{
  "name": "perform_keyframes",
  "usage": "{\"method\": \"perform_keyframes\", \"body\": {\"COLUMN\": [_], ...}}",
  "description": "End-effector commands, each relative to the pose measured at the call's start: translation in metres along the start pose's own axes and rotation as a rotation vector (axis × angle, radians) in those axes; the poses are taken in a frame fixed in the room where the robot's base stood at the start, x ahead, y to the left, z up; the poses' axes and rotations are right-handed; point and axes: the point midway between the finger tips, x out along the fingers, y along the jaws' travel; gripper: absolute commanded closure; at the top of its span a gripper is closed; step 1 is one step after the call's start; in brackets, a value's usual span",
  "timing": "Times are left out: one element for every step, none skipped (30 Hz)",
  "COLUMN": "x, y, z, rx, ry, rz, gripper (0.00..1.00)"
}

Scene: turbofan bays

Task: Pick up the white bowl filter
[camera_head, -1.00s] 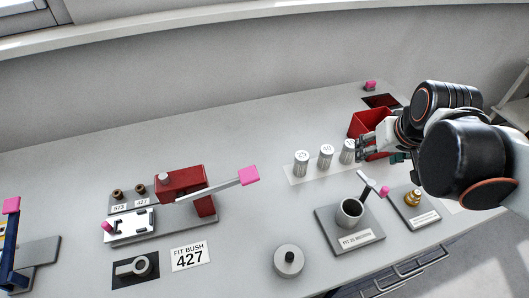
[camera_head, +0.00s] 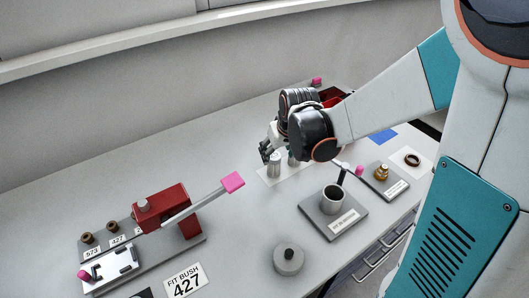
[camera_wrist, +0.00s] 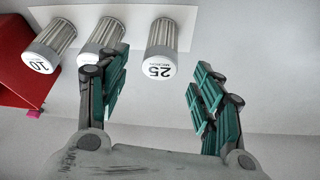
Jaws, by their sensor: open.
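Three white, ribbed bowl filters stand in a row on a pale strip. In the wrist view they are the filter marked 25 (camera_wrist: 161,50), a middle one (camera_wrist: 102,42) with its label hidden by a finger, and one marked 10 (camera_wrist: 48,46). In the head view the 25 filter (camera_head: 274,166) stands just below my gripper (camera_head: 266,150); the second (camera_head: 293,159) is partly hidden and the third is covered by my arm. In the wrist view my gripper (camera_wrist: 161,70) is open and empty, with the 25 filter ahead between its fingers, apart from both.
A grey cup (camera_head: 333,197) sits on a labelled plate (camera_head: 352,228), with a brass fitting (camera_head: 382,172) nearby. A round grey weight (camera_head: 289,259) and a red lever fixture (camera_head: 165,207) stand in front and left.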

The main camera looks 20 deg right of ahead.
Motion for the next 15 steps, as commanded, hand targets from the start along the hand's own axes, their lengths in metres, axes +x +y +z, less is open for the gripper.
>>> {"method": "perform_keyframes", "body": {"x": [0.008,0.010,0.013,0.014,0.015,0.016,0.017,0.018,0.021,0.024,0.027,0.033,0.037,0.042,0.049], "y": [0.000,0.000,0.000,0.000,0.000,0.000,0.000,0.000,0.000,-0.001,-0.001,-0.001,-0.001,-0.002,-0.002], "z": [0.001,0.001,0.000,0.000,0.000,0.000,0.000,0.001,0.001,0.001,0.001,0.002,0.002,0.002,0.002], "rx": [0.000,0.000,0.000,0.000,0.000,0.000,0.000,0.000,0.000,0.000,0.000,0.000,0.000,0.000,0.000], "ry": [0.000,0.000,0.000,0.000,0.000,0.000,0.000,0.000,0.000,0.000,0.000,0.000,0.000,0.000,0.000], "rz": [0.000,0.000,0.000,0.000,0.000,0.000,0.000,0.000,0.000,0.000,0.000,0.000,0.000,0.000,0.000], "gripper": [0.39,0.39,0.39,0.39,0.39,0.39,0.39,0.39,0.39,0.39,0.39,0.39,0.39,0.39,0.39]}}
